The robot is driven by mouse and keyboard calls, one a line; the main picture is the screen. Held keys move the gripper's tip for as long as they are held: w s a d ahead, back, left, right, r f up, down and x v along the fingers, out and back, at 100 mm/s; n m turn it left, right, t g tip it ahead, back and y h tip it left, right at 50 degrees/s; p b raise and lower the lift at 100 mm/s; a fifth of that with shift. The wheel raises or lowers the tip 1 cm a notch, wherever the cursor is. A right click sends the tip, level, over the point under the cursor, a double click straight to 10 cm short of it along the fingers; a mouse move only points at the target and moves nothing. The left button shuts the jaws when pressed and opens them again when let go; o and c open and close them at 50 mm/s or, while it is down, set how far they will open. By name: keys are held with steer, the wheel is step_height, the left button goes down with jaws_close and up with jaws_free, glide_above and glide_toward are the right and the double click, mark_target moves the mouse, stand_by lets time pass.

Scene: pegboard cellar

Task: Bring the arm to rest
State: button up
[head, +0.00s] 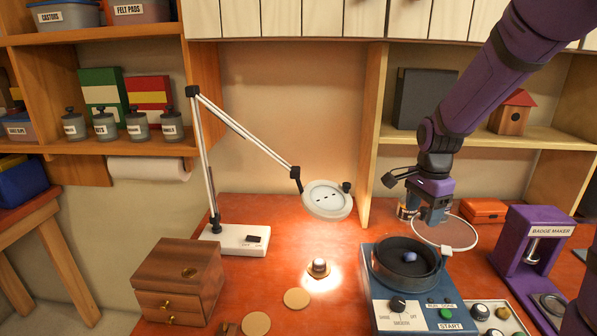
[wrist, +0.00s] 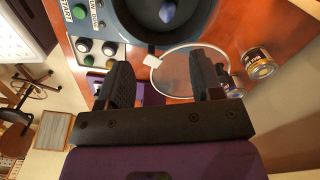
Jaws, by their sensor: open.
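My purple arm (head: 475,85) reaches down from the upper right in the head view. My gripper (head: 434,215) hangs above the back right of a blue-grey machine (head: 385,318) with a round bowl, dials and a green START button. In the wrist view my gripper (wrist: 163,85) is open, its two dark fingers wide apart with nothing held between them. Beyond the fingers lies a round clear lid (wrist: 185,72) with a pale tab, which also shows beside the bowl in the head view (head: 445,232). A small blue object (head: 409,257) sits in the bowl.
A purple badge maker (head: 545,232) and an orange box (head: 483,210) stand to the right. Small tins (wrist: 258,64) stand near the lid. A magnifier lamp (head: 327,199), a lit small item (head: 318,267) and a wooden drawer box (head: 183,280) are to the left. Shelves line the back.

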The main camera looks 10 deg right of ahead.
steer(key=s+a+r+n+t, duration=0.2)
steer(key=s+r+n, duration=0.5)
steer(key=s, duration=0.4)
steer(key=s+a+r+n+t, duration=0.3)
steer(key=s+a+r+n, duration=0.1)
steer(key=s+r+n, duration=0.4)
steer(key=shift+s+a+r+n, duration=0.25)
steer(key=shift+s+r, duration=0.8)
steer(key=shift+s, duration=1.25)
steer(key=shift+d, duration=0.1)
